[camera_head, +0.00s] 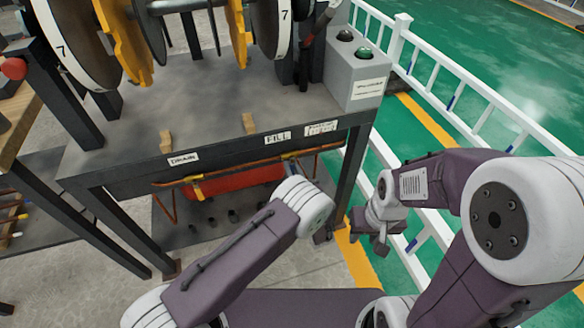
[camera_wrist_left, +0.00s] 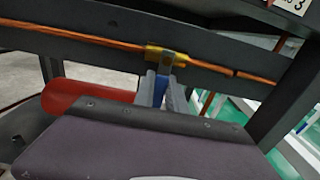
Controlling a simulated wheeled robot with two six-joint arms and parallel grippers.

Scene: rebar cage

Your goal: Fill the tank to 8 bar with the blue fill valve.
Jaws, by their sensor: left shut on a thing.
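The red tank (camera_head: 235,180) lies under the bench, below a copper pipe (camera_head: 240,170). It also shows in the left wrist view (camera_wrist_left: 85,97). A FILL label (camera_head: 277,138) is on the bench's front edge. In the left wrist view, my left gripper (camera_wrist_left: 157,88) is shut on the blue handle of the fill valve (camera_wrist_left: 160,92), under its yellow body (camera_wrist_left: 166,57) on the pipe. In the head view my left arm hides that grip. My right gripper (camera_head: 382,238) hangs right of the bench, away from the valve; its jaws are unclear. I see no readable pressure gauge.
A yellow valve (camera_head: 197,186) sits on the pipe near the DRAIN label (camera_head: 184,159). The bench (camera_head: 200,105) carries large wheels and a grey button box (camera_head: 355,75). A dark bench leg (camera_head: 352,165) stands right of the tank. A white fence (camera_head: 450,75) runs along the right.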

